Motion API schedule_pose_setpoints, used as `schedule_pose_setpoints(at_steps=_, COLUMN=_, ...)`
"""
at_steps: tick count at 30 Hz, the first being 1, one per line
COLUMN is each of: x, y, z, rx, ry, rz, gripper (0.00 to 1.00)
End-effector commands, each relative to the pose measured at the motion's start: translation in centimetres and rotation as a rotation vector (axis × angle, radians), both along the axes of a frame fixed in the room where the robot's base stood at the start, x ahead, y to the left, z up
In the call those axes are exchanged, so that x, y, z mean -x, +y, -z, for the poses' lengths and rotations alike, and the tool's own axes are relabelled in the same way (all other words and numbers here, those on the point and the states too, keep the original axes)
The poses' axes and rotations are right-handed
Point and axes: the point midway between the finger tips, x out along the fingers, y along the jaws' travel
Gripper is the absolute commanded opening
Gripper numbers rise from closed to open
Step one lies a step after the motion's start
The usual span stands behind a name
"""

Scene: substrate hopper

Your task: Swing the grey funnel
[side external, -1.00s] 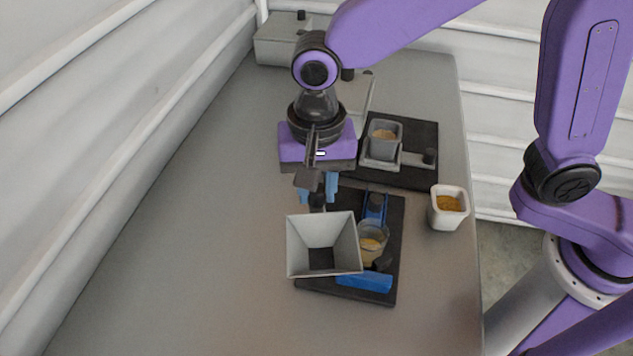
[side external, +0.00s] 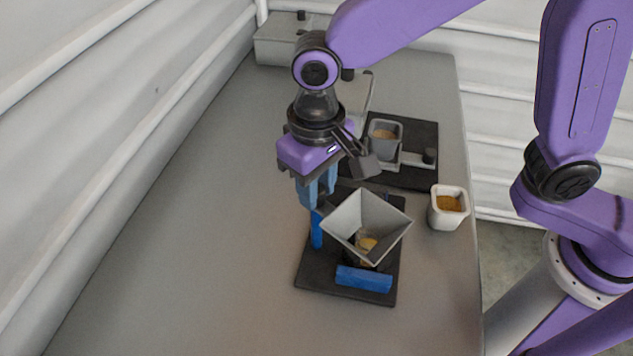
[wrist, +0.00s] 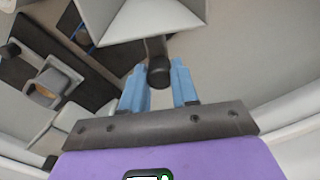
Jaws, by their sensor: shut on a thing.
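The grey funnel (side external: 347,218), square and wide-mouthed, sits tilted in the picture above a black base plate (side external: 318,268) in the side external view. Yellowish contents of a clear cup (side external: 368,244) show through its bottom opening, so it appears over the cup. My gripper (side external: 318,203) is at the funnel's back left with its blue fingers pointing down. In the wrist view, the fingers (wrist: 160,82) close around a dark round-ended handle (wrist: 158,70) that leads to the funnel (wrist: 150,25). Most of the cup is hidden under the funnel.
A blue block (side external: 363,279) lies at the plate's front, and a blue upright (side external: 316,232) stands at its left. A white cup (side external: 447,209) with orange-yellow grains stands to the right. A grey container (side external: 384,140) sits on another black plate behind. The table's left is clear.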

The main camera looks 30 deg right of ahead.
Motion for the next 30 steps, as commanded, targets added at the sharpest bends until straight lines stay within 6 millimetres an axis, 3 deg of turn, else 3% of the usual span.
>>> schedule_pose_setpoints(at_steps=10, x=-0.01, y=-0.02, z=0.00, rx=0.000, ry=0.000, rz=-0.198, gripper=0.10)
schedule_pose_setpoints(at_steps=18, x=0.01, y=-0.01, z=0.01, rx=0.000, ry=0.000, rz=-0.477, gripper=0.10)
schedule_pose_setpoints(at_steps=27, x=-0.01, y=-0.02, z=0.01, rx=0.000, ry=0.000, rz=-0.528, gripper=0.10)
schedule_pose_setpoints(at_steps=28, x=-0.01, y=-0.02, z=0.01, rx=0.000, ry=0.000, rz=-0.528, gripper=0.32)
schedule_pose_setpoints(at_steps=30, x=-0.01, y=-0.02, z=0.01, rx=0.000, ry=0.000, rz=-0.527, gripper=0.49)
